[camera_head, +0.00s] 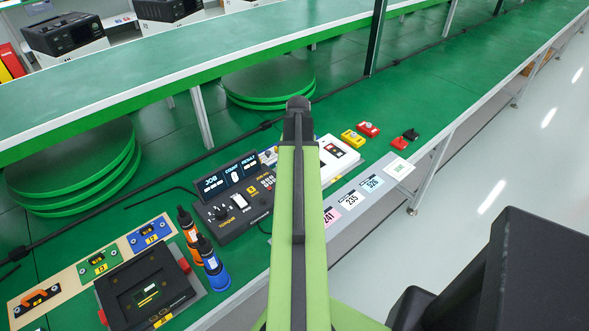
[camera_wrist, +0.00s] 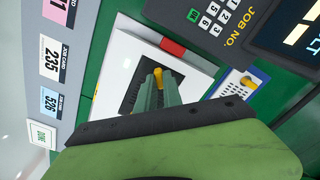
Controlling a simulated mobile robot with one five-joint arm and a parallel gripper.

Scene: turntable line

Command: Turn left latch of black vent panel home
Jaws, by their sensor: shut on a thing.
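The black vent panel (camera_wrist: 131,92) is set in a white housing (camera_wrist: 112,62) in the wrist view. A yellow-orange latch (camera_wrist: 174,73) stands on the panel. My gripper (camera_wrist: 157,88), with green fingers, is shut on this latch, and the fingers cover part of it and of the panel. I cannot tell the latch's exact angle or see a second latch. In the head view my arm hides the gripper and the latch. Part of the white housing (camera_head: 345,161) shows right of my arm there.
A black console (camera_head: 229,196) with lit displays stands left of my arm. Orange (camera_head: 187,226) and blue (camera_head: 212,268) tools stand upright nearby. Job cards (camera_head: 351,200) line the bench's front edge. Yellow (camera_head: 352,138) and red (camera_head: 368,129) small blocks lie beyond the housing.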

